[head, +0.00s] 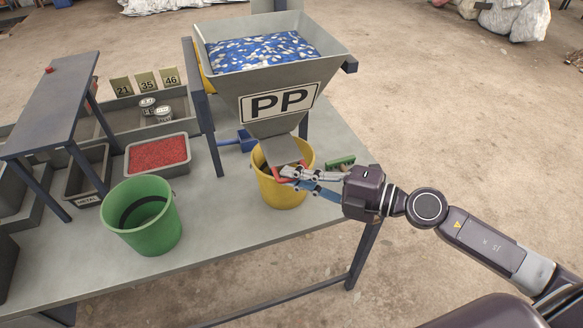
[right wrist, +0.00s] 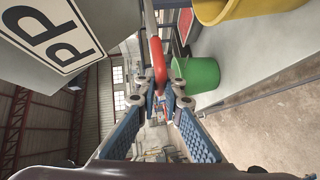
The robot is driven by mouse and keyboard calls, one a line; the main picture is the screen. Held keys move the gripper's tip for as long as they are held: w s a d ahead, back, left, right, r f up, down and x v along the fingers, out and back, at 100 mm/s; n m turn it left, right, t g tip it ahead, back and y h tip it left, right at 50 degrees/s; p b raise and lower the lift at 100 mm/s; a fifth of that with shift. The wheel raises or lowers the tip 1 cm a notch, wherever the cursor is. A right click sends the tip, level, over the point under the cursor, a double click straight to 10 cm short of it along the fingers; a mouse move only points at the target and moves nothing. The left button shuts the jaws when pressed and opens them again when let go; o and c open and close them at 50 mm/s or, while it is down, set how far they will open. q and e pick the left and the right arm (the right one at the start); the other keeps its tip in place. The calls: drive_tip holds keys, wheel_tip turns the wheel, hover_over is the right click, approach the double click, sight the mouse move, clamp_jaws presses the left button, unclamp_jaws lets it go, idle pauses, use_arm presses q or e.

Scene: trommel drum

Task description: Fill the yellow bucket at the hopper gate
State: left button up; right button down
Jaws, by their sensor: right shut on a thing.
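The grey hopper (head: 262,77) marked PP holds blue and white flakes (head: 262,50). The yellow bucket (head: 280,195) stands upright on the table under the hopper's grey gate (head: 281,151). The gate and my gripper hide most of its inside, so I cannot tell its contents. My right gripper (head: 284,173) reaches in from the right over the bucket's rim. It is shut on the red handle (head: 277,174) at the gate. In the right wrist view the red handle (right wrist: 158,62) runs between the fingertips, and part of the yellow bucket (right wrist: 240,8) shows at the top. My left gripper is out of view.
A green bucket (head: 144,238) stands at the table's front left. Behind it are a tray of red pellets (head: 158,154), a METAL bin (head: 88,172) and number cards (head: 146,82). A green brush-like object (head: 341,162) lies right of the yellow bucket. The table front (head: 225,225) is clear.

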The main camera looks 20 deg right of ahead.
drive_tip(key=shift+s, duration=0.6)
drive_tip(key=c, duration=2.5)
unclamp_jaws()
drive_tip(key=shift+w, duration=0.3)
drive_tip(key=shift+o, duration=1.2)
drive_tip(key=shift+w+f, duration=0.1)
drive_tip(key=shift+w, duration=0.05)
drive_tip(key=shift+o, duration=0.9)
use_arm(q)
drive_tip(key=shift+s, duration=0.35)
use_arm(e)
drive_tip(key=v, duration=1.2)
